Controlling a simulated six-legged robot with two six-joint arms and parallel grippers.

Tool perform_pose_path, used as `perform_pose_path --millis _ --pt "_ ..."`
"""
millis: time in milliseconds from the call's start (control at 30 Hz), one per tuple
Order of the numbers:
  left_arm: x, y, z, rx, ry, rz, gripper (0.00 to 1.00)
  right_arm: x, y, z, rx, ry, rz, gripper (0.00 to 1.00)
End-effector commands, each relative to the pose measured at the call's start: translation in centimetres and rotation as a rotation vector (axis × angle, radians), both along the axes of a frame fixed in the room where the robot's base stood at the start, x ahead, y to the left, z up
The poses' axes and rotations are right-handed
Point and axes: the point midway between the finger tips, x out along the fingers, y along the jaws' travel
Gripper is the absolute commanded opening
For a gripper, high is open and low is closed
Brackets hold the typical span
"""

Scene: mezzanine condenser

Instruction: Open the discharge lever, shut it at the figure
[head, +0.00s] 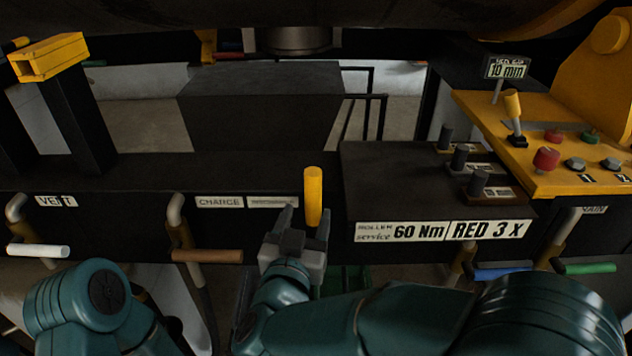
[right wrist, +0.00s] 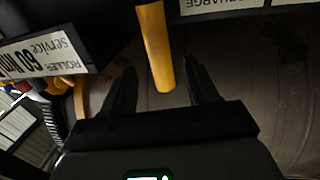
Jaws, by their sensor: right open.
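A yellow upright lever handle (head: 313,195) stands at the front edge of the dark console, right of the "CHARGE" label (head: 219,202) and a second label too small to read. I take it for the discharge lever. My right gripper (head: 305,217) is open, its fingers at either side of the handle's lower end. In the right wrist view the handle (right wrist: 154,45) comes down between the open fingers (right wrist: 163,80), with gaps on both sides. No grip on it shows. My left gripper is out of view.
A black box labelled "60 Nm" and "RED 3 X" (head: 440,231) sits just right. A yellow panel (head: 530,160) carries buttons, a lever and a "10 min" sign (head: 507,68). White (head: 38,250), brown (head: 206,256), blue (head: 503,272) and green (head: 590,268) handles line the front.

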Motion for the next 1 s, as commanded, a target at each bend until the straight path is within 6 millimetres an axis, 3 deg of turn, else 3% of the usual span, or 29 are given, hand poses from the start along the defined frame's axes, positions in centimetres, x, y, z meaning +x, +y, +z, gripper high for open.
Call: perform_pose_path --millis 200,400,800,900,1000 --pt "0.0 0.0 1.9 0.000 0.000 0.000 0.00 5.0 -1.2 0.2 -0.001 0.002 -0.005 0.59" --pt "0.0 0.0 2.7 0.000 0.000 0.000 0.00 7.7 -1.7 0.1 -0.001 0.001 -0.003 0.59" --pt "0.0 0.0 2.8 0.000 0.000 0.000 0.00 8.6 -1.8 0.0 -0.001 0.000 -0.001 0.59" --pt "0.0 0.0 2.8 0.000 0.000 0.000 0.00 8.6 -1.9 0.0 -0.001 0.000 -0.001 0.26" --pt "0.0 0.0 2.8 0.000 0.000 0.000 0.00 8.6 -1.9 0.0 -0.001 0.000 -0.001 0.00"
